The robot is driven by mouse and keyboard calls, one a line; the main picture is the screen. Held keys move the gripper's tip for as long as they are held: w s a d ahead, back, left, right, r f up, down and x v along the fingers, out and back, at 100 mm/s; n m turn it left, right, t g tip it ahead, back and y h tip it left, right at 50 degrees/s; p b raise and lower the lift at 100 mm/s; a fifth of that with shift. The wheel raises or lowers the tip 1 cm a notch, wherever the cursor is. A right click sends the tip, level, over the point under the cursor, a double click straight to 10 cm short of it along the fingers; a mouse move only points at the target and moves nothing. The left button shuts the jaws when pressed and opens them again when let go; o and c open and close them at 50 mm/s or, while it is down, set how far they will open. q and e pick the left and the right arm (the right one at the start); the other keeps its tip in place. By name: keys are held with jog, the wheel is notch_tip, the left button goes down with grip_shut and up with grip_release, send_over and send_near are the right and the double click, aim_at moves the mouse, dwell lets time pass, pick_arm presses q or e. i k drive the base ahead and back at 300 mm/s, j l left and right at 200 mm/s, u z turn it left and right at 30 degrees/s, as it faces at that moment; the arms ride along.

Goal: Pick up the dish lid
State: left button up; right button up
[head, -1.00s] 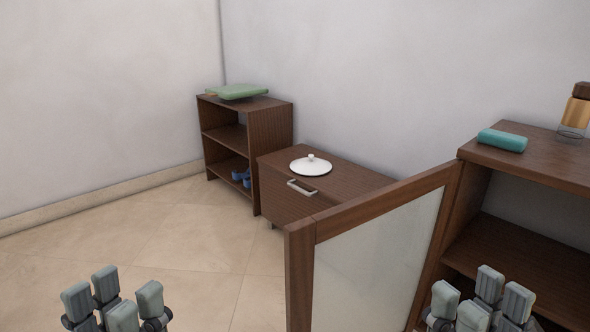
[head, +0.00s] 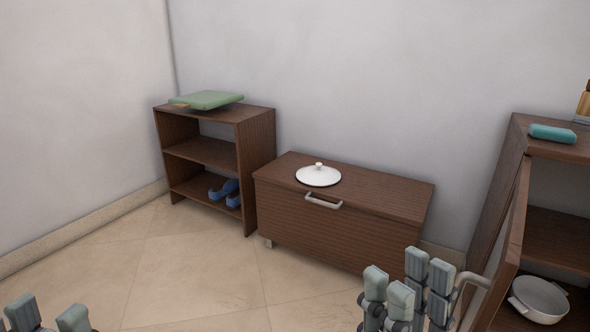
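The white dish lid (head: 318,176) has a small knob on top. It lies on the low brown drawer cabinet (head: 385,197), near its front left part. My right gripper (head: 408,284) is open and empty, low in the head view, to the right of the lid and nearer to me. It appears beside the handle of the open door; I cannot tell whether they touch. My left gripper (head: 48,316) is at the bottom left edge, partly cut off, and looks open and empty. Both are apart from the lid.
An open door (head: 512,235) with a metal handle (head: 468,287) stands at the right. Behind it, a shelf unit holds a white pot (head: 540,299) and a teal item (head: 552,133). A small shelf (head: 205,150) stands left. Floor (head: 190,265) before the cabinet is clear.

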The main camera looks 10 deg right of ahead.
aim_at(318, 175)
jog(key=i+j+z, duration=0.1)
jog(key=i+j, duration=0.3)
jog(key=i, duration=0.25)
jog(key=i+j+z, duration=0.1)
jog(key=i+j, duration=0.4)
jog(key=i, duration=0.2)
jog(key=i+l+z, duration=0.1)
jog(key=i+l, duration=0.9)
jog(key=i, duration=0.1)
